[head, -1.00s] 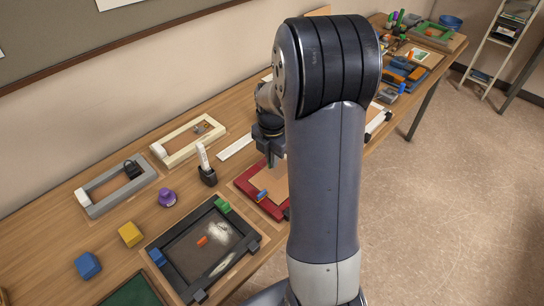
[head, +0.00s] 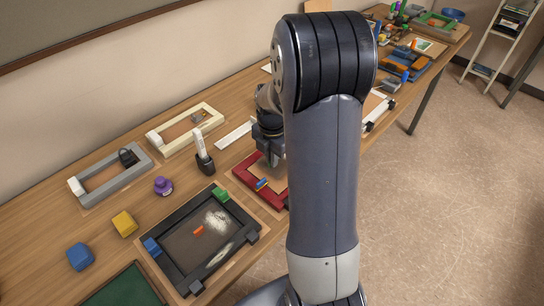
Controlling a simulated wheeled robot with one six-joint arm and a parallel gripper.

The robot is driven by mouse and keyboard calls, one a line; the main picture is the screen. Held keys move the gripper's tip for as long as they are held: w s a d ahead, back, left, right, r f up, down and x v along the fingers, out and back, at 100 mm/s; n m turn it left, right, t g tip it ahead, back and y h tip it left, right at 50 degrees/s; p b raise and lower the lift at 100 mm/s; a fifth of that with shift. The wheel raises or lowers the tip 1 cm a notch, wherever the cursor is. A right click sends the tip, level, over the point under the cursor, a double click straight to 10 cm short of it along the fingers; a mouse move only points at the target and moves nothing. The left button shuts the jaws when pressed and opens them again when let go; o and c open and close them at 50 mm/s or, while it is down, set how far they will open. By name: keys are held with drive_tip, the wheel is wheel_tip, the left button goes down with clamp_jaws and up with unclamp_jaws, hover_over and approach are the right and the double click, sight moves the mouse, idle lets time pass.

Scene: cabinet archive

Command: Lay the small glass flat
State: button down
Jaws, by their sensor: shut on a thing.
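My gripper (head: 273,158) is low over the far side of a red frame (head: 246,180), partly behind my own arm. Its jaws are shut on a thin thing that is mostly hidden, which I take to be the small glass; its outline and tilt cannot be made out. The red frame lies flat on the wooden table with a tan inside, and its right part is hidden by my arm.
A black frame (head: 181,276) with a green block (head: 221,194) lies in front. A black holder with a white upright piece (head: 205,164), a purple object (head: 163,186), a cream frame (head: 158,140) and a grey frame (head: 99,200) stand left. Bare table shows between them.

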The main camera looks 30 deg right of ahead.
drive_tip(key=shift+f, duration=0.15)
drive_tip(key=shift+f+b, duration=0.35)
drive_tip(key=shift+b, duration=0.1)
drive_tip(key=c, duration=1.5)
unclamp_jaws()
drive_tip(key=shift+c, duration=0.3)
drive_tip(key=shift+r, duration=0.15)
drive_tip(key=shift+r+p, duration=2.7)
drive_tip(key=shift+r, duration=0.75)
drive_tip(key=shift+r, duration=0.1)
